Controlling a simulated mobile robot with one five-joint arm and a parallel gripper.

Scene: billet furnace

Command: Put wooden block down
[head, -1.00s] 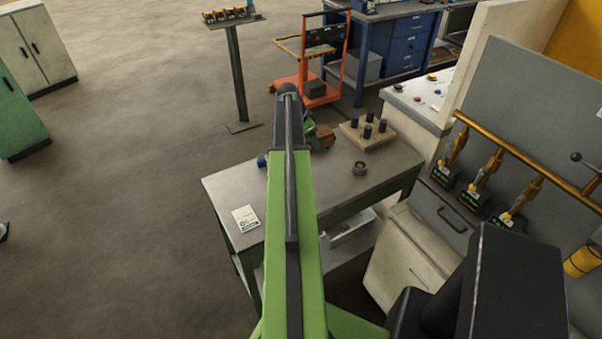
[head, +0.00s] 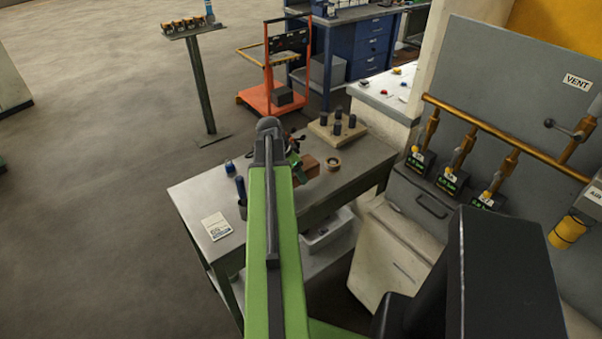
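The brown wooden block (head: 307,168) shows just right of the end of my green arm in the head view. My gripper (head: 297,163) is largely hidden behind the arm, with only small green and dark parts showing beside the block. The block has travelled with it, so it looks shut on the block. Block and gripper appear over the grey workbench (head: 345,190). I cannot tell whether the block touches the top.
On the bench are a ring-shaped roll (head: 333,163), a wooden board with black pegs (head: 338,128), a paper sheet (head: 217,226) and small blue items (head: 230,168). A valve panel (head: 510,100) stands at the right. An orange cart (head: 285,92) stands behind.

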